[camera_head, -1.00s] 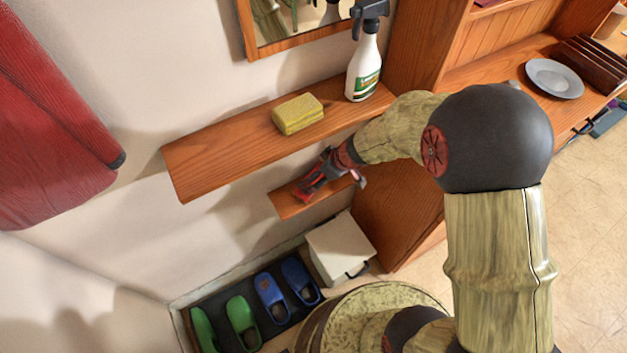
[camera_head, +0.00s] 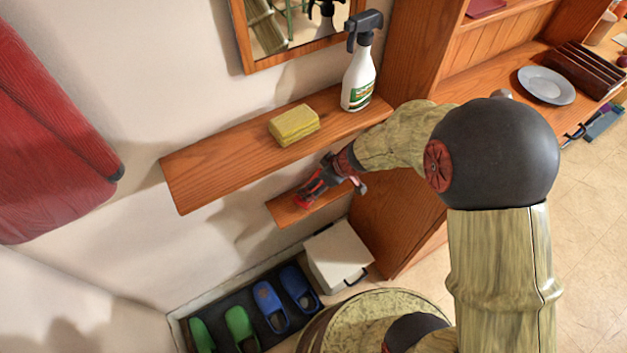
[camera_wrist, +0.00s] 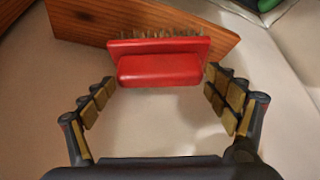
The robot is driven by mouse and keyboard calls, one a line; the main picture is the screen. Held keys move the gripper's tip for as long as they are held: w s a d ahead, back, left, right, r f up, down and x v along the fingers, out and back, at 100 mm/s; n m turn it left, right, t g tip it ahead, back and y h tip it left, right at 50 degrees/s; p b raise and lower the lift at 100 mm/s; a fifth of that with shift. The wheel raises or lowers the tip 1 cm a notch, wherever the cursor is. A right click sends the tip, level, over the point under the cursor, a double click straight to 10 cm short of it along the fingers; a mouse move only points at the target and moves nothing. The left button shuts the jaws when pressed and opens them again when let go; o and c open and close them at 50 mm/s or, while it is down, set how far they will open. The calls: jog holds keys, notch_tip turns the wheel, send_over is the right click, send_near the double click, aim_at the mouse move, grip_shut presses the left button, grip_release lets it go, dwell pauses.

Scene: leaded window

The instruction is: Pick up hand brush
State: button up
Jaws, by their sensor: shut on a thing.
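The hand brush (camera_wrist: 160,69) is red with pale brown bristles, seen in the wrist view. My gripper (camera_wrist: 158,84) has a finger at each end of it, and the jaws are shut on the brush along its length. The bristles face away from my wrist, toward the small lower wooden shelf (camera_wrist: 85,20). I cannot tell whether they touch it. In the head view my gripper (camera_head: 315,187) is at this lower shelf (camera_head: 283,212), with a red bit of the brush (camera_head: 303,201) showing; the fingers hide most of it.
A wooden cabinet (camera_head: 400,200) stands to the right. Below are a white box (camera_head: 338,255) and clogs (camera_head: 270,305).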

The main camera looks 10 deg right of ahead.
jog(key=s+d+p, duration=0.1)
jog(key=s+d, duration=1.1)
jog(key=shift+s+f+p, duration=0.15)
jog(key=shift+p, duration=0.15)
jog(key=shift+d, duration=0.1)
jog(key=o, duration=1.2)
jog(key=c, duration=0.4)
jog(key=shift+c, duration=0.3)
